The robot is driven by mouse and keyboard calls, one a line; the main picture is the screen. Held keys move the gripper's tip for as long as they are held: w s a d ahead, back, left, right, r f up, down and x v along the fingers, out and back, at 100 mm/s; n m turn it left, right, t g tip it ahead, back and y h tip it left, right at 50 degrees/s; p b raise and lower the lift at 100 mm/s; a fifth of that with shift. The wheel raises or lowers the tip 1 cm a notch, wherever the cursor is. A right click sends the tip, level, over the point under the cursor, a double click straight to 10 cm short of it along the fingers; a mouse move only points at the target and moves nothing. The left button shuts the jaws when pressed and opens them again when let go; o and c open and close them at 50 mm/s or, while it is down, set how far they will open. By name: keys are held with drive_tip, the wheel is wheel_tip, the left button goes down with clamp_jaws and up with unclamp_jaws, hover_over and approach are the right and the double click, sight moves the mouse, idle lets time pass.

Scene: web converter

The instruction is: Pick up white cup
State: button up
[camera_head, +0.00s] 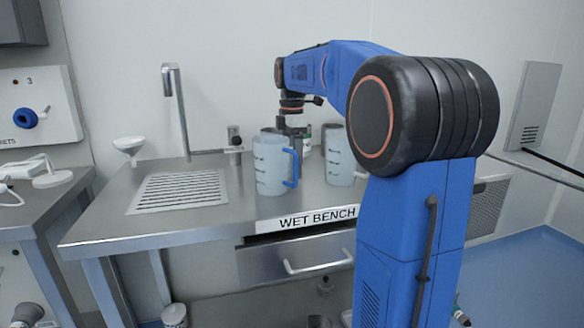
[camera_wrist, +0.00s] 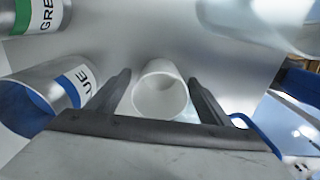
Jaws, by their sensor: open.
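The white cup (camera_wrist: 160,97) shows in the wrist view, seen from above with its round opening facing me. It lies between the two fingers of my gripper (camera_wrist: 159,78), which are open, with a finger on each side. I cannot tell whether the fingers touch it or how far down they reach. In the head view my gripper (camera_head: 281,122) points down behind a clear jug with a blue handle (camera_head: 271,165), and the cup is hidden there.
Metal cans with a green label (camera_wrist: 37,14) and a blue label (camera_wrist: 50,92) stand close on the left in the wrist view. A second clear jug (camera_head: 338,158) stands on the wet bench (camera_head: 217,215). A drain grate (camera_head: 180,190) and tap (camera_head: 178,110) are left.

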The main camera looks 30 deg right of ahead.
drive_tip(key=shift+f, duration=0.35)
drive_tip(key=c, duration=1.1)
drive_tip(key=shift+c, duration=0.6)
drive_tip(key=shift+r, duration=0.1)
wheel_tip(320, 180, up, 10)
